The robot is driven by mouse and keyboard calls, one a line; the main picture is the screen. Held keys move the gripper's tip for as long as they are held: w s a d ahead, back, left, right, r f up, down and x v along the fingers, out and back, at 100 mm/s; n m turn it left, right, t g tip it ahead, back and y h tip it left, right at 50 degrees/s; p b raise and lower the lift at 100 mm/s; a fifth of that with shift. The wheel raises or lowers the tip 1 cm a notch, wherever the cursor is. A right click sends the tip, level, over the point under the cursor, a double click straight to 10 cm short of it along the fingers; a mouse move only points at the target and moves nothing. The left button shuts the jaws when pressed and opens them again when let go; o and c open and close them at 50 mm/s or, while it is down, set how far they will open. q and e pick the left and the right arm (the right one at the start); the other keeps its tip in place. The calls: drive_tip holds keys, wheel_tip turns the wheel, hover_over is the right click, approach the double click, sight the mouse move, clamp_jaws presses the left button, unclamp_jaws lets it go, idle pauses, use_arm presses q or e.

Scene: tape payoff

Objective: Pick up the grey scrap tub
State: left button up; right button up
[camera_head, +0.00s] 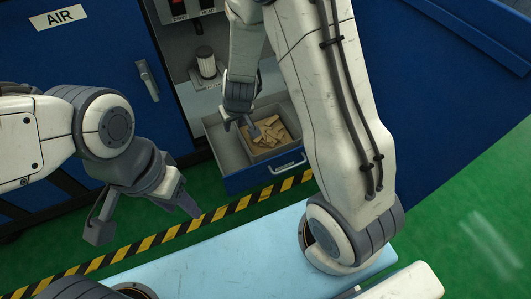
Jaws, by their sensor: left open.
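The grey scrap tub (247,147) sits in the open blue drawer (265,177) and holds several tan scraps (271,133). My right gripper (241,127) points down at the tub's left side. Its fingers look apart, one over the scraps and one further left. I cannot tell whether they touch the tub wall. My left gripper (145,222) is open and empty, well to the left and in front of the blue cabinet. My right arm hides part of the area right of the tub.
The drawer has a pale handle (288,164) at its front. A cabinet door with a handle (147,80) and an AIR label (58,17) stands at left. A ribbed grey-white cylinder (205,64) stands in the recess above the drawer. Yellow-black tape (165,236) marks the green floor.

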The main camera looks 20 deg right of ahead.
drive_tip(key=b, duration=0.2)
approach(243, 141)
drive_tip(key=shift+w+a+f+h, duration=0.1)
drive_tip(key=shift+w+f+h, duration=0.3)
drive_tip(key=shift+w+f, duration=0.35)
drive_tip(key=shift+w+f+m+b, duration=0.15)
drive_tip(key=shift+f+m+b, duration=0.15)
drive_tip(key=shift+b, duration=0.1)
drive_tip(key=b+x, duration=0.3)
drive_tip(key=x, duration=0.1)
drive_tip(key=shift+f, duration=0.15)
drive_tip(key=b+x, duration=0.4)
drive_tip(key=x, duration=0.1)
drive_tip(key=shift+a+f, duration=0.1)
use_arm(q)
wheel_tip(243, 141, down, 12)
drive_tip(key=shift+r, duration=0.1)
use_arm(e)
clamp_jaws()
